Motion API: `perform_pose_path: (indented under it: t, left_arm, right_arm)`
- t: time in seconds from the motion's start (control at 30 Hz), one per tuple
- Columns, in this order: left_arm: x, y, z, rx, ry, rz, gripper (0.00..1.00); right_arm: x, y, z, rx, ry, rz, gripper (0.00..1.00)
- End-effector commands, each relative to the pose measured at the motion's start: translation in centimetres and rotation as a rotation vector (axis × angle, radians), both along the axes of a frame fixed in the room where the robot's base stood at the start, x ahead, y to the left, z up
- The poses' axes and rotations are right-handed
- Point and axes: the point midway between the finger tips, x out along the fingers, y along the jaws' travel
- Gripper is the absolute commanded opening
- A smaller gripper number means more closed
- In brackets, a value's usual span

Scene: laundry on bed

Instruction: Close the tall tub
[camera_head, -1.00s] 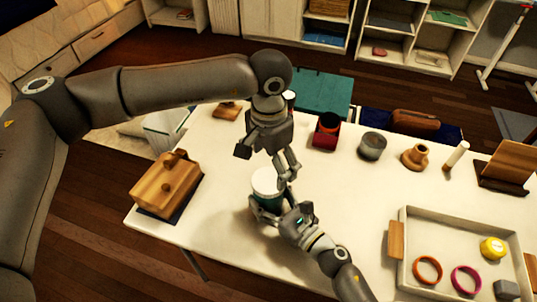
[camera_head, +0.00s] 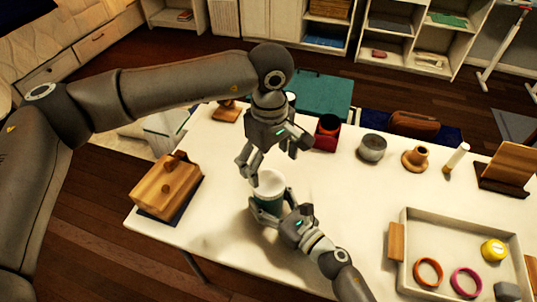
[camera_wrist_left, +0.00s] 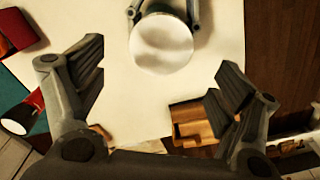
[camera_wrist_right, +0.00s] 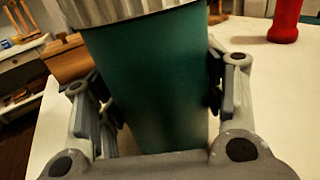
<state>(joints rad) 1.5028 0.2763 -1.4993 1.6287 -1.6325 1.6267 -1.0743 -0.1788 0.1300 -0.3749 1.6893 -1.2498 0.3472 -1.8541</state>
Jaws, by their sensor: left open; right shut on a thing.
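The tall tub (camera_head: 268,203) has a dark teal body and stands upright on the white table. A white lid (camera_head: 271,181) sits on its top; I cannot tell how tightly. In the left wrist view the lid (camera_wrist_left: 162,43) is a plain white disc ahead of the fingers. My right gripper (camera_wrist_right: 150,85) is shut around the teal body, below the lid's ridged rim (camera_wrist_right: 130,8). My left gripper (camera_head: 248,172) is open and empty, with its fingers pointing down just beside and above the lid.
A wooden box (camera_head: 167,187) stands left of the tub. Behind are a red container (camera_head: 327,135), a grey pot (camera_head: 372,148) and a wooden piece (camera_head: 416,158). A tray (camera_head: 450,222) with rings lies at the right.

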Motion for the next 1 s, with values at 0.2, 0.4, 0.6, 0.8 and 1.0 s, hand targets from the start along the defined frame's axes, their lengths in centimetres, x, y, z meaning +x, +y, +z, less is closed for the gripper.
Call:
perform_pose_path:
  t: [0.2, 0.4, 0.6, 0.8, 1.0]
  left_arm:
    - [0.0, 0.0, 0.3, 0.000, 0.000, 0.338, 0.88]
    - [0.0, 0.0, 0.6, 0.000, 0.000, 0.651, 0.88]
    - [0.0, 0.0, 0.9, 0.001, 0.001, 0.963, 0.88]
    - [0.0, 0.1, 1.2, 0.001, 0.001, 1.275, 0.88]
    - [0.0, 0.1, 1.4, 0.001, 0.001, 1.539, 0.88]
  right_arm:
    - [0.0, 0.0, 0.0, 0.000, 0.000, 0.000, 0.00]
    - [0.0, 0.0, 0.0, 0.000, 0.000, 0.000, 0.00]
    - [0.0, 0.0, 0.0, 0.000, 0.000, 0.000, 0.00]
    - [0.0, 0.0, 0.0, 0.000, 0.000, 0.000, 0.00]
    - [0.0, 0.0, 0.0, 0.000, 0.000, 0.000, 0.00]
